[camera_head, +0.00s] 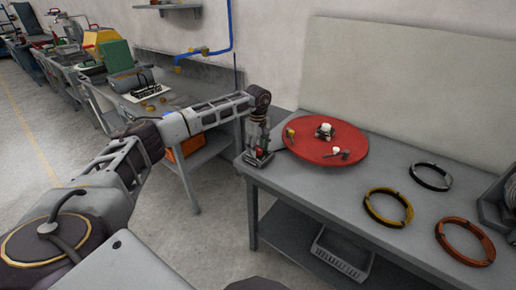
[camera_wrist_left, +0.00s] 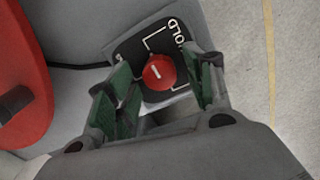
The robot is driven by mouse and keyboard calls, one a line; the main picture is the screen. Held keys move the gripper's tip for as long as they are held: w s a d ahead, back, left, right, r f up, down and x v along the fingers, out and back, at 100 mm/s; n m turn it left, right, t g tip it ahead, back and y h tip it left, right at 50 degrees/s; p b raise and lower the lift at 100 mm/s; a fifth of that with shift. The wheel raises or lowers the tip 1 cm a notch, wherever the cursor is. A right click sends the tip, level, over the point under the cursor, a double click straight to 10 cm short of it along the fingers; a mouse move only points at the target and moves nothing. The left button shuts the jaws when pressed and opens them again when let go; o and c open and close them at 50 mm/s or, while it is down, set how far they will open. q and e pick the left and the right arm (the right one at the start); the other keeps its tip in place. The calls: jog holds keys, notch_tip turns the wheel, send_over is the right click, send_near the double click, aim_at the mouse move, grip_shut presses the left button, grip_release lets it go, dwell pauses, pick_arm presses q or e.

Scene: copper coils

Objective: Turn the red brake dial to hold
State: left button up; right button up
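The red brake dial (camera_wrist_left: 158,73) is a round knob with a short white mark, on a dark plate (camera_wrist_left: 126,50) with white lines and the word HOLD at its upper right in the left wrist view. The mark is roughly upright in that view and does not clearly point at the word. My left gripper (camera_wrist_left: 160,66) is open, its green-padded fingers on either side of the dial with gaps visible. In the head view my left gripper (camera_head: 257,150) points down over the dial at the table's left corner. My right gripper is not in view.
A large red disc (camera_head: 305,150) with small parts lies just right of the dial on the grey table (camera_head: 300,182). Black, yellow and copper coils (camera_head: 463,252) lie further right. A white basket (camera_head: 340,262) sits on the lower shelf. Another workbench (camera_head: 205,90) stands behind.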

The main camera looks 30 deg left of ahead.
aim_at(258, 149)
pick_arm(q)
notch_tip(258, 149, up, 12)
dwell(1.1)
dwell(0.5)
